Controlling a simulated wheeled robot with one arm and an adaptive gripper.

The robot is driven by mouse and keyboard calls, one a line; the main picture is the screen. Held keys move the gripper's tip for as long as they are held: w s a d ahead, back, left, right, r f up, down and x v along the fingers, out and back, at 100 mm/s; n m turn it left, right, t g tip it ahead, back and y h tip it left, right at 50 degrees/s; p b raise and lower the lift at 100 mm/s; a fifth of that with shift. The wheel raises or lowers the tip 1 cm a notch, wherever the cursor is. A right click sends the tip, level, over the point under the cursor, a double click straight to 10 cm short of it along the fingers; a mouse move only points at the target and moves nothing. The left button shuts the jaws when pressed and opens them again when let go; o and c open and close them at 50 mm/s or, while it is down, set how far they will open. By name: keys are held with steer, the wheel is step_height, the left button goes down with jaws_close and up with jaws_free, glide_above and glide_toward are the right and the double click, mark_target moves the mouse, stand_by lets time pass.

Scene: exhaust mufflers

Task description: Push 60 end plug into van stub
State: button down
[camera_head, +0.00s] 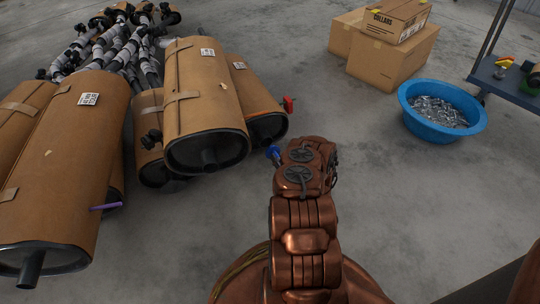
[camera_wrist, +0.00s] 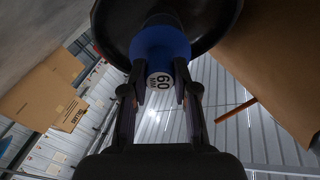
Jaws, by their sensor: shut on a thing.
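My gripper (camera_wrist: 159,84) is shut on a blue end plug (camera_wrist: 163,46), whose near face carries a white label reading 60. In the head view the blue plug (camera_head: 273,153) shows at the tip of my arm, close to the front of the wrapped mufflers. In the wrist view a dark round muffler end (camera_wrist: 220,20) lies straight beyond the plug.
More wrapped mufflers (camera_head: 65,165) lie at the left, with a purple item (camera_head: 105,207) by one. A red item (camera_head: 289,105) is beside the middle group. A blue tub (camera_head: 445,127) of metal parts, boxes (camera_head: 390,62) and a cart (camera_head: 510,85) stand right. Floor between is clear.

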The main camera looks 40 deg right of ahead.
mark_target(271, 150)
steer(key=shift+w+a, duration=0.15)
steer(key=shift+w, duration=0.05)
stand_by(0.3)
steer(key=shift+b+x, duration=0.9)
steer(key=shift+x, duration=0.5)
steer(key=shift+p, duration=0.75)
stand_by(1.7)
steer(key=shift+b+x, duration=0.75)
steer(key=shift+x, duration=0.8)
steer(key=c, duration=0.8)
jaws_free()
